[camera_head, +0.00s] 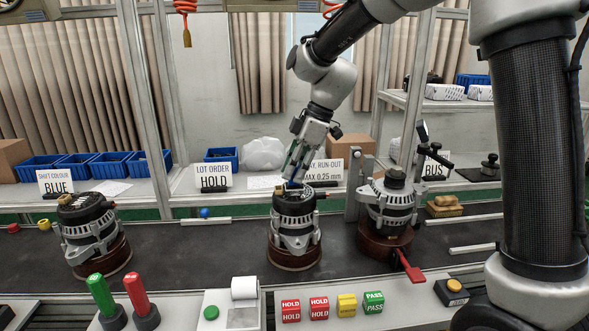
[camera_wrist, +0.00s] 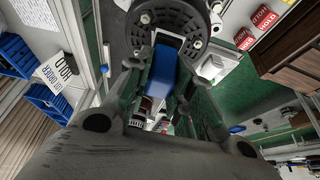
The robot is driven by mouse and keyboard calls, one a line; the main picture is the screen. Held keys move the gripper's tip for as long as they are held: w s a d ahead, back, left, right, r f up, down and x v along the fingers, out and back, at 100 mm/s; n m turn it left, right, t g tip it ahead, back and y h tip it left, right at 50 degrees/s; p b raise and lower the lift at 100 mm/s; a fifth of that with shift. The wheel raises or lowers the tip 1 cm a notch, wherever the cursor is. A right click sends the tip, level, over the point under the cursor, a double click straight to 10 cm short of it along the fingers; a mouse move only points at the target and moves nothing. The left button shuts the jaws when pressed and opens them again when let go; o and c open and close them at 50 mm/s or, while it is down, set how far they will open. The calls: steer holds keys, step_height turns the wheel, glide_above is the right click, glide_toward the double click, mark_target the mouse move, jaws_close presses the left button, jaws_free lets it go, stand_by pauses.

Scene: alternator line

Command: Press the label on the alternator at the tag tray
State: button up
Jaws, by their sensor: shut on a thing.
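The middle alternator (camera_head: 295,218) stands upright on a round brown base on the dark belt, behind the row of coloured tags. My gripper (camera_head: 292,180) points down at its top. In the wrist view my gripper (camera_wrist: 160,85) is shut on a blue piece (camera_wrist: 161,72) with a pale end towards the alternator (camera_wrist: 160,14). The piece's lower end is at or just above the alternator's top; I cannot tell whether they touch. The tag tray holds two red HOLD tags (camera_head: 291,310), a yellow tag (camera_head: 347,306) and green PASS tags (camera_head: 373,302). I cannot make out a label on the alternator.
Another alternator (camera_head: 88,230) stands at the left. A third (camera_head: 388,205) sits right of the middle one in a fixture with a red lever (camera_head: 411,268). Green (camera_head: 102,296) and red (camera_head: 140,295) handles stand in front. The belt between the left and middle alternators is mostly clear.

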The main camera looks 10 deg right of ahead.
steer(key=shift+f, duration=0.6)
stand_by(0.3)
stand_by(0.6)
steer(key=shift+r, duration=3.55)
